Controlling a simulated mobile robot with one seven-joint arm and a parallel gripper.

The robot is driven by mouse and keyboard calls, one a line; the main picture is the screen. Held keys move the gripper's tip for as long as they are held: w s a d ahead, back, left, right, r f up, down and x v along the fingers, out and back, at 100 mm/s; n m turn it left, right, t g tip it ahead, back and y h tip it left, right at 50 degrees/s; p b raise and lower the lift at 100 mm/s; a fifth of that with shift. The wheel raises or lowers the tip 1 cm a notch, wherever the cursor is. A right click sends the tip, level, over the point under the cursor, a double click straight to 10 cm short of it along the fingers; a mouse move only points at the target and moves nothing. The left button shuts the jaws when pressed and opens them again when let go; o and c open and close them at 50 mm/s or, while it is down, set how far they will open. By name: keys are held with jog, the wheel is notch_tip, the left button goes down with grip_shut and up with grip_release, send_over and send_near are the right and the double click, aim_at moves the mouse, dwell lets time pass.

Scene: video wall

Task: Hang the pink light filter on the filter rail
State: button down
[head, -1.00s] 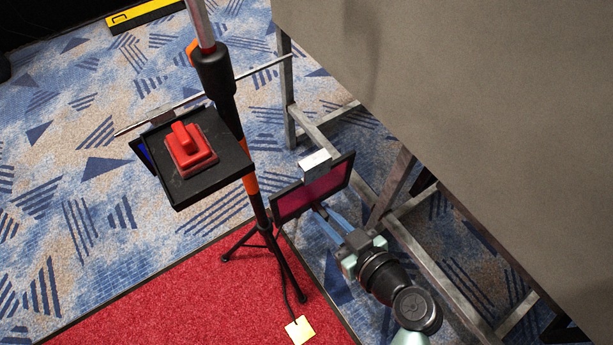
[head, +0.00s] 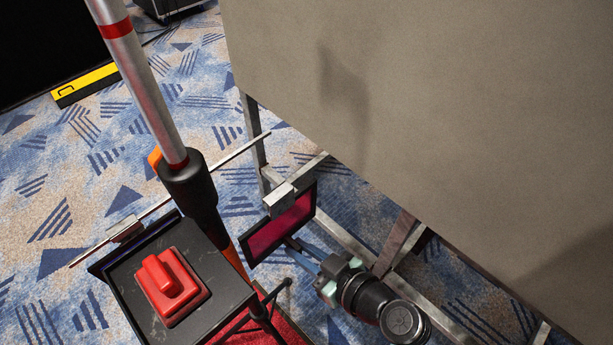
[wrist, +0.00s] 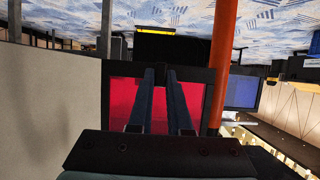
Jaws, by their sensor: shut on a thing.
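The pink light filter (head: 275,226) is a magenta pane in a black frame with a grey metal hook (head: 279,200) on its top edge. My gripper (head: 291,243) is shut on the filter's lower part and holds it upright in the air. In the wrist view the two fingers (wrist: 165,72) reach over the pink pane (wrist: 190,92). The filter rail (head: 228,159) is a thin metal rod running from the lower left to the upper right. The hook appears apart from the rail, below its right end in the head view. The hook's opening cannot be made out.
A stand with a grey pole (head: 140,85) and black shelf bearing a red switch (head: 168,285) stands left of the filter. A blue filter (wrist: 242,92), its clip (head: 125,228) on the rail, is mostly hidden behind the shelf. A large grey panel (head: 400,120) on metal legs borders the right.

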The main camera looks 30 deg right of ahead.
aim_at(283, 228)
jog(key=w+a+f, duration=0.1)
jog(key=w+a, duration=0.1)
jog(key=w, duration=1.1)
jog(key=shift+w+a+f, duration=0.2)
jog(key=shift+w+a, duration=0.1)
dwell(0.4)
dwell(0.3)
jog(key=c, duration=0.8)
grip_release()
jog(key=shift+o, duration=0.2)
jog(key=shift+s, duration=0.1)
jog(key=v, duration=1.2)
jog(key=shift+s+r, duration=0.2)
jog(key=shift+s, duration=0.15)
